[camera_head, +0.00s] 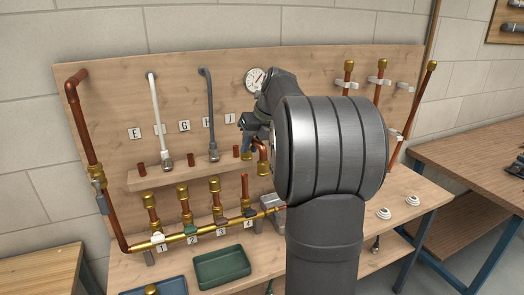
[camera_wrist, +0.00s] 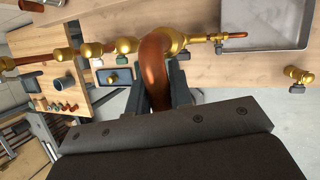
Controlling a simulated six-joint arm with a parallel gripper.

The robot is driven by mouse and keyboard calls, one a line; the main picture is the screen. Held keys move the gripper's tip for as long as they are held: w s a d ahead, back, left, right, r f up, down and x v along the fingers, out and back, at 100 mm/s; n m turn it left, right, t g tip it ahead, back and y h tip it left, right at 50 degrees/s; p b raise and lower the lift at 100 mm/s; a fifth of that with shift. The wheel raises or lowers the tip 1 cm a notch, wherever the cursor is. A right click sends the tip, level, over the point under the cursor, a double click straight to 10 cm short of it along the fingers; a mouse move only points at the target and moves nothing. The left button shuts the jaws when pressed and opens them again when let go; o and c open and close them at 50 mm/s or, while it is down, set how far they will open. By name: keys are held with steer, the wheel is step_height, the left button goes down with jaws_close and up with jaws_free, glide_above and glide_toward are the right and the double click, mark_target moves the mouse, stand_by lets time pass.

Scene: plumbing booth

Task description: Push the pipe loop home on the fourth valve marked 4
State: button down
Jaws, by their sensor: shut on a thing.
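The copper pipe loop (camera_head: 262,153) with brass fittings is in my gripper (camera_head: 246,142), right of the labelled shelf in the head view. In the wrist view the bent copper pipe (camera_wrist: 155,68) runs between the two dark fingers (camera_wrist: 158,92), which are shut on it. The fourth valve (camera_head: 249,212) is on the brass manifold above the tag marked 4, with a bare copper stub (camera_head: 245,187) standing up. In the head view the loop is above and right of this stub, apart from it. My arm hides part of the loop and the manifold's right end.
Valves 1, 2 and 3 carry brass-topped stubs (camera_head: 182,190) left of the fourth. A wooden shelf (camera_head: 190,172) with hoses is close behind. A green tray (camera_head: 222,282) and a blue tray (camera_head: 165,288) lie in front. A pressure gauge (camera_head: 255,79) is on the board.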

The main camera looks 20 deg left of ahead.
steer(key=shift+m+t, duration=0.4)
steer(key=shift+m, duration=0.4)
steer(key=shift+s+a+f, duration=0.1)
steer(key=shift+a+f, duration=0.1)
steer(key=shift+f, duration=0.6)
steer(key=shift+s+a+f, duration=0.1)
steer(key=shift+a+f, duration=0.05)
steer(key=shift+f, duration=0.7)
steer(key=shift+s+a+f, duration=0.1)
steer(key=shift+a+f, duration=0.1)
steer(key=shift+f, duration=0.6)
steer(key=shift+f, duration=2.35)
steer(key=c, duration=1.3)
jaws_free()
steer(key=shift+o, duration=0.5)
steer(key=v, duration=1.7)
steer(key=shift+r, duration=0.25)
steer(key=shift+r, duration=0.1)
